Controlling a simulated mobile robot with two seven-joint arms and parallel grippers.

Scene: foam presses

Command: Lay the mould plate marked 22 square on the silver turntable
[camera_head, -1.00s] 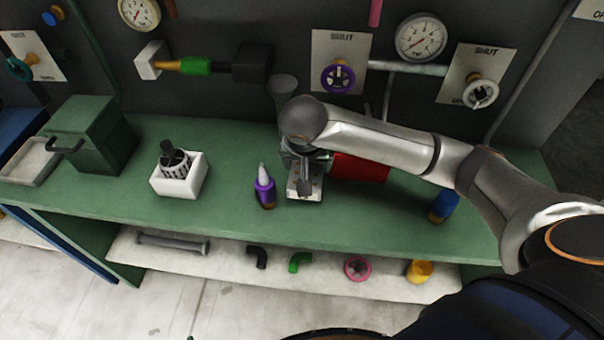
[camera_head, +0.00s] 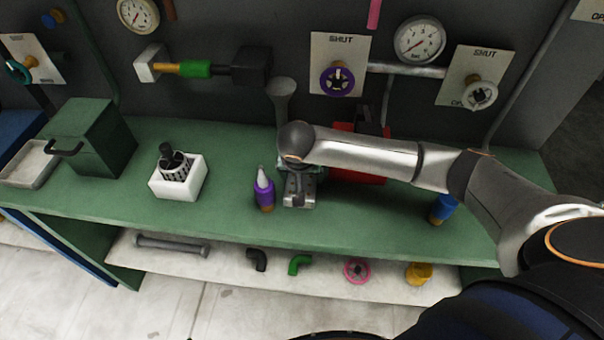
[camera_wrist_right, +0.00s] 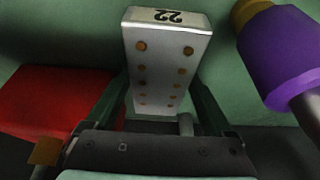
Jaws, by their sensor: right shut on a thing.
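The mould plate marked 22 (camera_wrist_right: 165,65) is a pale, long block with two rows of brown round spots on its face and 22 on its end. In the right wrist view it sits between the two dark fingers of my right gripper (camera_wrist_right: 158,88), which is shut on it. In the head view my right gripper (camera_head: 300,168) is low over the bench, with the plate (camera_head: 299,192) showing only partly below it. I cannot make out the silver turntable; my arm and the plate may hide it. My left gripper is not in view.
A white block with a dark tool (camera_head: 180,180), a green box (camera_head: 95,135) and a blue bottle (camera_head: 444,208) stand on the green bench (camera_head: 225,215).

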